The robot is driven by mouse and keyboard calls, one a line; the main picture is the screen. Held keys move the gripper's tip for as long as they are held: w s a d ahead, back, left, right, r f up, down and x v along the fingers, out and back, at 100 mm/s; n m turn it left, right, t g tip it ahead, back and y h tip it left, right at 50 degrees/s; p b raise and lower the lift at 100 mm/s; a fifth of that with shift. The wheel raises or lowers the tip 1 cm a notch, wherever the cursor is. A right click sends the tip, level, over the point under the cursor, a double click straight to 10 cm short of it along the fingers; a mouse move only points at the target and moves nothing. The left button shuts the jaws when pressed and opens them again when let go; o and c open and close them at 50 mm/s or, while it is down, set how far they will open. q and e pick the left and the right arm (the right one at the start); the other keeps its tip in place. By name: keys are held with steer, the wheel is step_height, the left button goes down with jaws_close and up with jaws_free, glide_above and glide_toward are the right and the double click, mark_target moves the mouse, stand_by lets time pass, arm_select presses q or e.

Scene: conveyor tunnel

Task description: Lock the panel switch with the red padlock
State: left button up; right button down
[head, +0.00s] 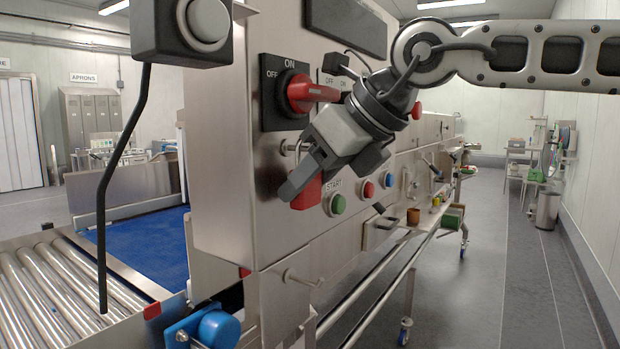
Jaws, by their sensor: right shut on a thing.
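The panel switch (299,92) is a red rotary handle on a black plate with ON above and OFF at its left, on the steel cabinet's face. My right gripper (303,182) reaches in from the right, below the switch, its fingers pointing down and left. It is shut on the red padlock (307,193), whose red body shows just below and between the fingers. The padlock's shackle is hidden by the gripper. A small metal peg (290,147) sticks out of the panel at the gripper's left. My left gripper is not in view.
A green START button (337,204), a red button (368,189) and a blue button (388,180) sit right of the padlock. Steel rollers (45,290) lie at lower left. Open grey floor (490,270) is at right.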

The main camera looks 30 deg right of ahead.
steer(key=shift+f, duration=0.2)
steer(key=c, duration=0.7)
jaws_free()
steer(key=v, duration=1.6)
steer(key=shift+s+a, duration=0.1)
